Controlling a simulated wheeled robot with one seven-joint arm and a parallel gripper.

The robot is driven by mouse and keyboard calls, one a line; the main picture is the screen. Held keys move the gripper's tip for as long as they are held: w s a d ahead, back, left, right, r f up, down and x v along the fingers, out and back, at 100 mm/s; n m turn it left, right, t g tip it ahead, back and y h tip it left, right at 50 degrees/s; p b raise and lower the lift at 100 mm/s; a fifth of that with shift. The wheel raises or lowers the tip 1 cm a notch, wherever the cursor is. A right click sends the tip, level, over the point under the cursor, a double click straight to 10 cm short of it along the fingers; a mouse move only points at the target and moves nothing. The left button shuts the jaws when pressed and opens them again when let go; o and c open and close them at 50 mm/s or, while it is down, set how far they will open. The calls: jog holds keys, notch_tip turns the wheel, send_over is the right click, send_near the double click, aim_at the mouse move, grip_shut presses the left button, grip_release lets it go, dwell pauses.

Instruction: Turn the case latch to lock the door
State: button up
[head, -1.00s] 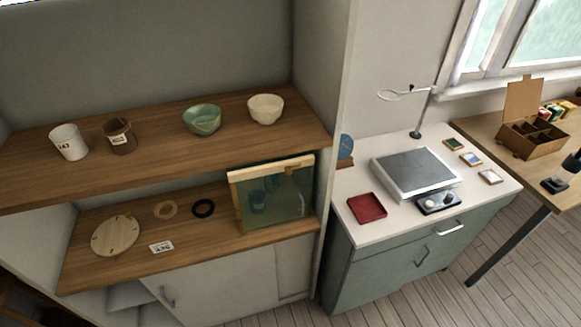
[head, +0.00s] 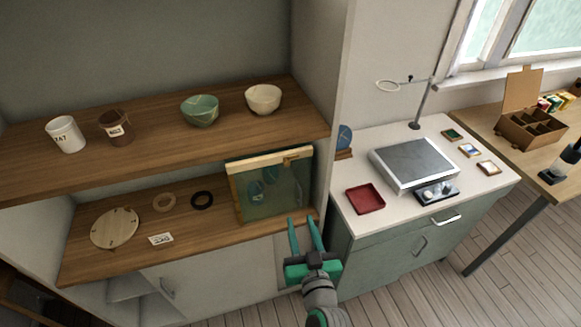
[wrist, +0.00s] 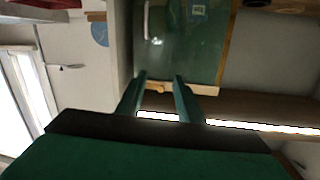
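The glass-fronted case (head: 262,200), with a pale wooden frame, stands at the right end of the lower shelf. Its door looks shut. The latch (head: 291,160) is a small wooden piece on the frame's top bar, near the right corner. It also shows in the wrist view (wrist: 155,87), between my fingertips in the picture, with no clear contact. My gripper (head: 304,222) is open and empty, in front of the case's lower right corner in the head view. Its two green fingers also show in the wrist view (wrist: 160,78). Bluish things show dimly behind the glass.
The upper shelf (head: 230,130) runs above the case and holds cups and bowls. A wooden disc (head: 115,229), two rings and a number card lie to the case's left. A shelf side wall (head: 328,130) stands close on the right. A white-topped cabinet (head: 400,218) is beyond it.

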aim_at(287, 164)
jog(key=w+r+n+y, duration=0.25)
jog(key=w+r, duration=0.25)
jog(key=r, duration=0.3)
jog(key=x, duration=1)
jog(key=shift+w+f, duration=0.15)
jog(key=shift+w, duration=0.05)
jog(key=shift+a, duration=0.15)
jog(key=shift+c, duration=0.7)
jog(key=shift+s, duration=0.1)
grip_shut()
